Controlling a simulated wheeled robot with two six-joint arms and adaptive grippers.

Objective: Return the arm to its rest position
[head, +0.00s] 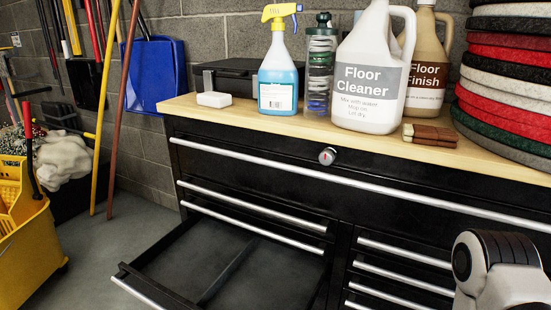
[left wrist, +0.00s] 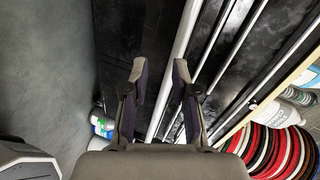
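My left gripper (left wrist: 160,70) shows in the left wrist view, its two fingers spread apart with nothing held between them. A silver drawer handle (left wrist: 190,40) runs behind the gap between the fingers; I cannot tell how far off it is. The left gripper does not show in the head view. A white and black arm link of mine (head: 495,270) is at the lower right of the head view. My right gripper is in neither view.
An open drawer (head: 205,268) with a divider juts from the black cabinet (head: 260,178) and looks empty. Bottles, including the floor cleaner (head: 372,70), and stacked pads (head: 505,85) stand on the wooden top. A yellow mop bucket (head: 30,245) is at the left, with bare floor beside it.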

